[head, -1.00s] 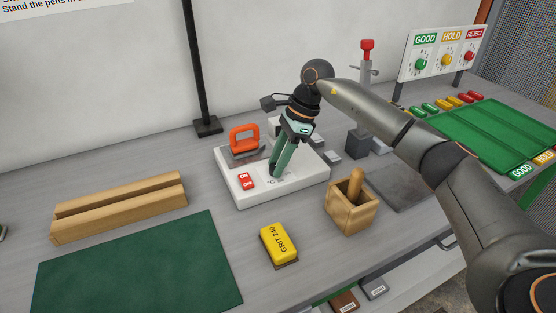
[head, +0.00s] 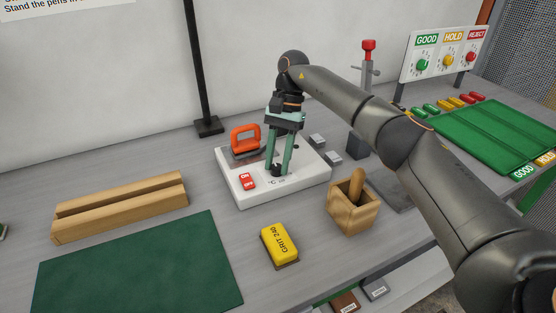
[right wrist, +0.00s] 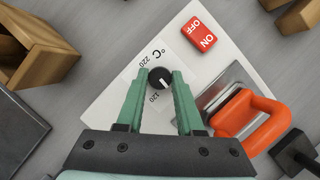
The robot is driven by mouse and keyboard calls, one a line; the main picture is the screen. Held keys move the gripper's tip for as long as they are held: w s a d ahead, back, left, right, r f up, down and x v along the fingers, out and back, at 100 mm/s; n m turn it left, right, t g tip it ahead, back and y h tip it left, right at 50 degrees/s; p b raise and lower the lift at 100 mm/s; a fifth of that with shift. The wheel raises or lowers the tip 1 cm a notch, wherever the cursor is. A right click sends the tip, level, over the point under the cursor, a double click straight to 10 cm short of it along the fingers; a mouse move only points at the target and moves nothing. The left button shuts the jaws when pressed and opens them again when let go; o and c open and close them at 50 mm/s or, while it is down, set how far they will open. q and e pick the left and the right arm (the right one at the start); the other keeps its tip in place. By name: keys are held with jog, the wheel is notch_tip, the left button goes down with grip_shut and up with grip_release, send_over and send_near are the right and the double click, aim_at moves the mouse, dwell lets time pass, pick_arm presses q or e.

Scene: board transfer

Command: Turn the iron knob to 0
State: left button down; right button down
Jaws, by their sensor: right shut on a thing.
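The iron knob (right wrist: 160,79) is a small black round dial with a white pointer line, on the white base plate (right wrist: 113,112) of the iron station. The printed numbers 220 and 120 and a °C sign stand beside it. A 0 mark is not visible. My right gripper (right wrist: 160,82) is shut on the knob, with one green finger at each side. The orange-handled iron (head: 244,140) rests on the same plate. My left gripper is out of view.
A red ON/OFF switch (head: 248,181) is on the base near the knob. A yellow grit block (head: 279,244), a wooden box (head: 350,215) and a green mat (head: 140,265) lie in front. A red-topped clamp (head: 367,70) stands behind.

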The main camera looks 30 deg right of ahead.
jog(key=shift+n, duration=0.6)
jog(key=c, duration=0.5)
grip_release()
jog(key=shift+c, duration=0.2)
jog(key=shift+r, duration=0.1)
jog(key=v, duration=0.5)
jog(key=shift+w+a, duration=0.1)
jog(key=p+v, duration=0.2)
jog(key=p, duration=0.3)
jog(key=shift+r, duration=0.2)
jog(key=shift+f, duration=0.1)
